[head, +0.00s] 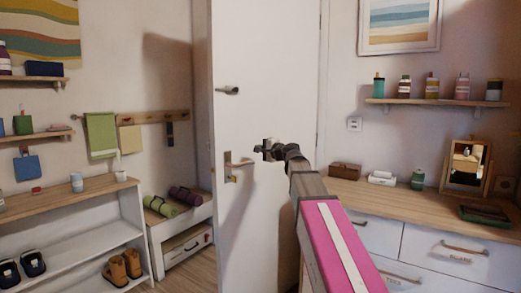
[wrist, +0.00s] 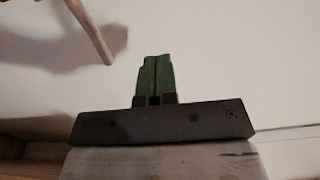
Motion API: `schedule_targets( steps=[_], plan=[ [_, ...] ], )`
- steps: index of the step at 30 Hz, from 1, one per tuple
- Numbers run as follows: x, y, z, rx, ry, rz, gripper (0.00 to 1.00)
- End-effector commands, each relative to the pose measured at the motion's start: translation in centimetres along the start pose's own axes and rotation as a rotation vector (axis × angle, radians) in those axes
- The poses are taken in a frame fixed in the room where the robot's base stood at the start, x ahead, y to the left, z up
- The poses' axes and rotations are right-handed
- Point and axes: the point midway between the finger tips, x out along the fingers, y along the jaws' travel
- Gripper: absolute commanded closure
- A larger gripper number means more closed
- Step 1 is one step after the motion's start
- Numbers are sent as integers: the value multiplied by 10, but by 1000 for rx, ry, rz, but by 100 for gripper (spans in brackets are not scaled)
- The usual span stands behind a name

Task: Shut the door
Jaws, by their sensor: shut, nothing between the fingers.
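The white door (head: 270,80) stands open in the middle of the head view, its free edge to the left. It has a lever handle (head: 238,163) at mid height and a smaller fitting (head: 228,90) above. My gripper (head: 258,149) is in front of the door, just right of and slightly above the lever handle. In the wrist view the green fingertips (wrist: 155,75) are together with nothing between them. A pale surface fills the view behind them, and a rod-like piece, perhaps the handle (wrist: 90,30), shows at upper left. I cannot tell whether the gripper touches the door.
On the left is a shoe bench (head: 75,240) with shoes, below wall shelves. A low white unit (head: 185,245) with rolled mats stands beside the door's free edge. On the right, a wooden-topped dresser (head: 410,205) holds a mirror (head: 467,165) and small boxes. My arm crosses the lower middle.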

Motion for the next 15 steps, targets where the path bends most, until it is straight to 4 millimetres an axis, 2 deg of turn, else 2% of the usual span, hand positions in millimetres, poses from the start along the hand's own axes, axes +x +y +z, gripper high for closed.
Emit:
schedule_targets(
  steps=[1, 6, 15],
  plan=[
    [13, -1, -2, 0, -1, 0, 100],
    [46, 0, -2, -1, -1, 2, 100],
    [93, 1, -2, -2, 1, 2, 100]
  ],
)
